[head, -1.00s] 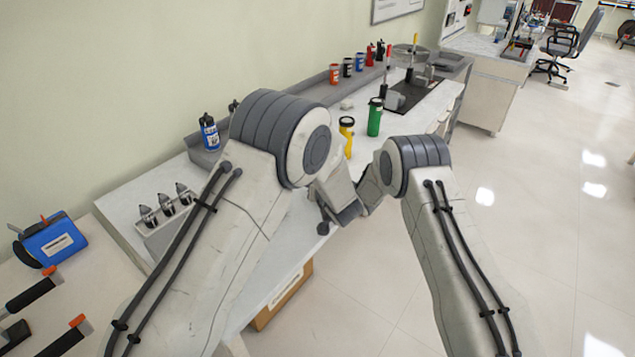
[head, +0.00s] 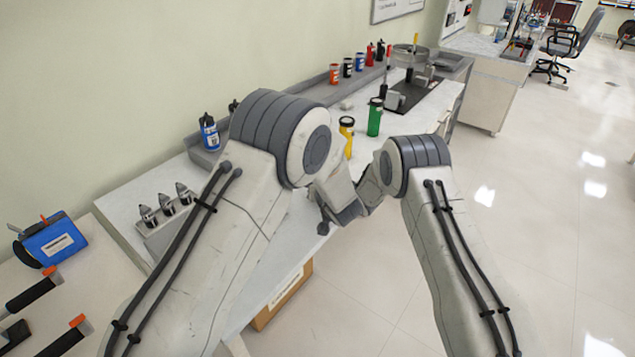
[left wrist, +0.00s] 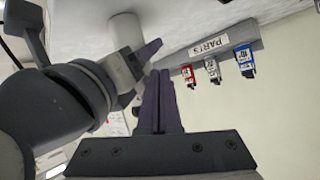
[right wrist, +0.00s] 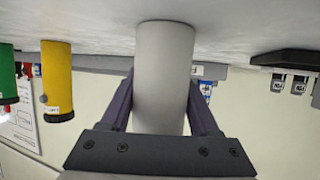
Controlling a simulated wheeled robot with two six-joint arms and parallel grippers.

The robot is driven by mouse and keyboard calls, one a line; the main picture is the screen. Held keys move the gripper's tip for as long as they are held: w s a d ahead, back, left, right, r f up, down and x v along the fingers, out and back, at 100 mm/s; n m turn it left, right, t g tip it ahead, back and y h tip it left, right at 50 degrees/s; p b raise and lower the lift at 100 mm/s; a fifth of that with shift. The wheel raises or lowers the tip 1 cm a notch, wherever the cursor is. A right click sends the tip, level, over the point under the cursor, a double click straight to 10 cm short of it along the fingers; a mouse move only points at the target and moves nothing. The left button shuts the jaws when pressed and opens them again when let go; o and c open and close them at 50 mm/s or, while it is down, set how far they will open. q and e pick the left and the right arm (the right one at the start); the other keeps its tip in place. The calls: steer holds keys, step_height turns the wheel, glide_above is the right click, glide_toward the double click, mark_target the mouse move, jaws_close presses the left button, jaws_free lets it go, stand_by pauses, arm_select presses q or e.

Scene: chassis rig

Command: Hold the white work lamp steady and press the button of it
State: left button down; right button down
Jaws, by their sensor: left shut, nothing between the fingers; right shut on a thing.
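The white work lamp (right wrist: 164,50) is a plain pale cylinder standing on the bench, which appears upside down in the right wrist view. My right gripper (right wrist: 161,85) is shut on the lamp, one finger on each side. The lamp also shows in the left wrist view (left wrist: 126,32), with my right gripper's fingers at it. My left gripper (left wrist: 163,75) is shut and empty, its fingertips beside the lamp and close to the right gripper. In the head view my arms hide the lamp and both fingertips. I cannot make out the lamp's button.
A yellow lamp (head: 347,135) and a green lamp (head: 375,118) stand beyond my arms. A rack with several dark-tipped items (head: 163,212) is at the bench's near left. Bottles and cans line the wall shelf, including a blue bottle (head: 209,132). Open floor lies right.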

stand_by(0.5)
arm_select(q)
steer(key=shift+w+d, duration=0.15)
steer(key=shift+w, duration=0.25)
steer(key=shift+w+d, duration=0.1)
steer(key=shift+w, duration=0.2)
stand_by(0.4)
steer(key=shift+s, duration=0.15)
steer(key=shift+s+a, duration=0.2)
steer(key=shift+s, duration=0.4)
steer(key=shift+s, duration=0.1)
steer(key=s, duration=0.1)
steer(key=s+a, duration=0.1)
steer(key=s, duration=0.1)
steer(key=s+a, duration=0.1)
steer(key=s, duration=0.1)
steer(key=shift+s, duration=0.2)
